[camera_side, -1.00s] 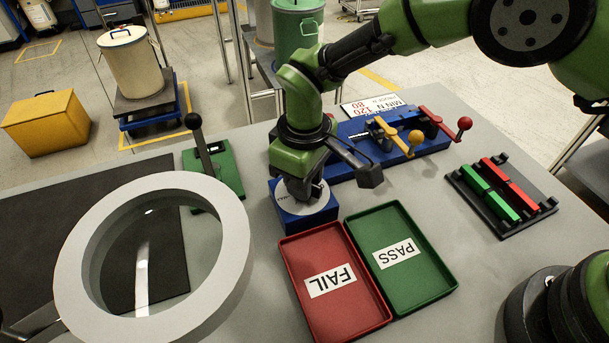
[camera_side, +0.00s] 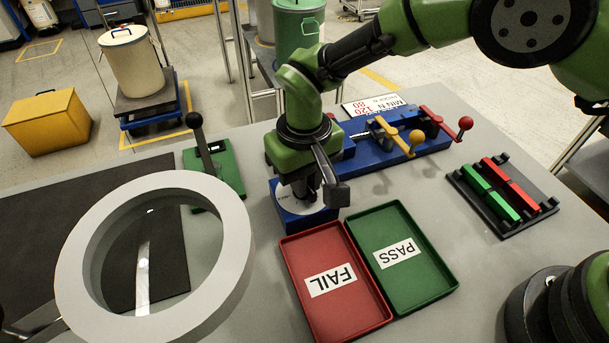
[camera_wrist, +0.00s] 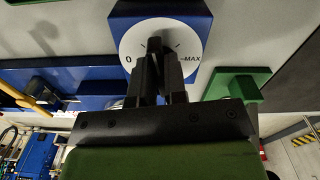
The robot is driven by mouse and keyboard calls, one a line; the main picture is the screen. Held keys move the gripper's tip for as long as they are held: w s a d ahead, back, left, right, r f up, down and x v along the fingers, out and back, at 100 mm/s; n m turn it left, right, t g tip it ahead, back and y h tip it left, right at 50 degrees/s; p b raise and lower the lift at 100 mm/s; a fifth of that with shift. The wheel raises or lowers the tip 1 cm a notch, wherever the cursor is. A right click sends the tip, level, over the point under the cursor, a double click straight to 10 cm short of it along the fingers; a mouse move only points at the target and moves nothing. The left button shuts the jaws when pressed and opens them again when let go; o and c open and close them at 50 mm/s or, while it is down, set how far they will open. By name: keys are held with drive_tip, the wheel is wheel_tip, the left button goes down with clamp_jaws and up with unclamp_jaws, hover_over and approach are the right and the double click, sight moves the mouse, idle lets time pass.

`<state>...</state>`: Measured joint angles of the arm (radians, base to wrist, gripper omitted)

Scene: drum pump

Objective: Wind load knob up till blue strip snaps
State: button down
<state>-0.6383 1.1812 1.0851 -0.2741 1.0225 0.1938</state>
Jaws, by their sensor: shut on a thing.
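The load knob (camera_wrist: 155,45) is a dark grip on a white dial (camera_wrist: 133,38) with "0" at the left and "MAX" at the right. The dial sits on top of a blue box (camera_side: 318,219). My gripper (camera_wrist: 158,58) points down over the dial, shut on the knob; it also shows in the side view (camera_side: 301,196). The fingers cover part of the knob, and its exact pointer angle is hard to read. The long blue tester (camera_side: 375,150) stands behind, with a yellow-knobbed lever (camera_side: 416,137) and a red-knobbed lever (camera_side: 464,123). I cannot make out the blue strip.
A red FAIL tray (camera_side: 314,258) and a green PASS tray (camera_side: 425,253) lie just in front of the blue box. A black rack (camera_side: 533,182) with green and red strips is at the right. A ring magnifier (camera_side: 78,248) and a green lever device (camera_side: 228,170) stand left.

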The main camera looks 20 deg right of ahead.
drive_tip(key=c, duration=1.2)
unclamp_jaws()
drive_tip(key=shift+o, duration=0.2)
drive_tip(key=shift+r, duration=0.1)
wheel_tip(320, 180, up, 10)
